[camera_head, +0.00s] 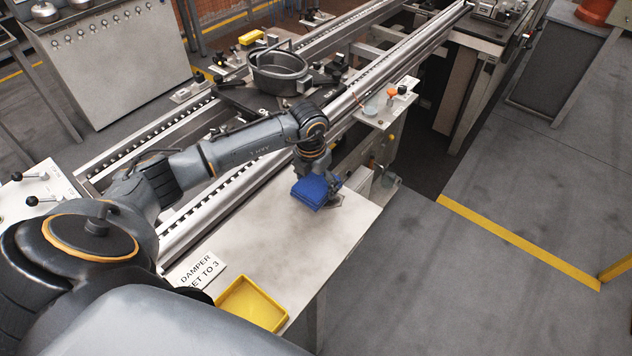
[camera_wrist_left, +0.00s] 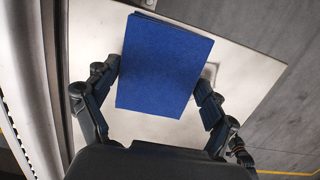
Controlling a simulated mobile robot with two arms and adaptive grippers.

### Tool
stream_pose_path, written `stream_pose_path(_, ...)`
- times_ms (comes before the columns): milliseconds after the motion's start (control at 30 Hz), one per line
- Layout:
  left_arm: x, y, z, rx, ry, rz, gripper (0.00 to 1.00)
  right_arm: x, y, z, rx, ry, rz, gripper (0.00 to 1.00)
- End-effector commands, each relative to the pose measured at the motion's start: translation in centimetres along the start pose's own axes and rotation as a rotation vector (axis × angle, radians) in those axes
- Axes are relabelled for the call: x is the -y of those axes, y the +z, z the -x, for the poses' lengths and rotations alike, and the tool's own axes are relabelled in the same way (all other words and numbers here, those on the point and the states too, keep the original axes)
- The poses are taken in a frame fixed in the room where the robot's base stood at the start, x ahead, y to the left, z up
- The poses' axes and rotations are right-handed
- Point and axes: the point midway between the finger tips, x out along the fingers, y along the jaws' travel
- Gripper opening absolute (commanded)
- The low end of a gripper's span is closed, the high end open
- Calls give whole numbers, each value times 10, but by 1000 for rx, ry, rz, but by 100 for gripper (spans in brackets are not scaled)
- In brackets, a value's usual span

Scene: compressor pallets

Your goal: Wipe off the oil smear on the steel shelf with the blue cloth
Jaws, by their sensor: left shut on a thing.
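The blue cloth (camera_head: 312,192) is a folded pad over the far half of the steel shelf (camera_head: 262,243). My left gripper (camera_head: 326,180) is shut on the cloth, with the arm coming in from the left. In the left wrist view the blue cloth (camera_wrist_left: 164,66) sits between the two fingers of the left gripper (camera_wrist_left: 155,98), above the pale shelf (camera_wrist_left: 240,100). I cannot tell whether the cloth touches the shelf. No clear oil smear shows; a faint grey shading lies on the shelf left of the cloth. My right gripper is not in view.
A yellow tray (camera_head: 252,304) and a white sign reading "DAMPER SET TO 3" (camera_head: 197,269) are at the shelf's near end. Conveyor rails (camera_head: 215,203) run along its left side. A small side ledge with parts (camera_head: 385,108) stands beyond. Open floor lies to the right.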

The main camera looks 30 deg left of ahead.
Motion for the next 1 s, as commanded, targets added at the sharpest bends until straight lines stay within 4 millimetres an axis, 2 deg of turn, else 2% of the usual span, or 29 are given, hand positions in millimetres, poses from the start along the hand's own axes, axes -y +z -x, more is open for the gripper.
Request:
stream_pose_path(167, 3, 0, -1, -1, 0, -1, 59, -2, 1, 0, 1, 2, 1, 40)
stream_pose_path(800, 66, -1, -2, -3, -3, -3, 59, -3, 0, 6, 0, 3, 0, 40)
stream_pose_path(1000, 70, -1, -2, -3, -1, 0, 59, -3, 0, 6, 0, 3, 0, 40)
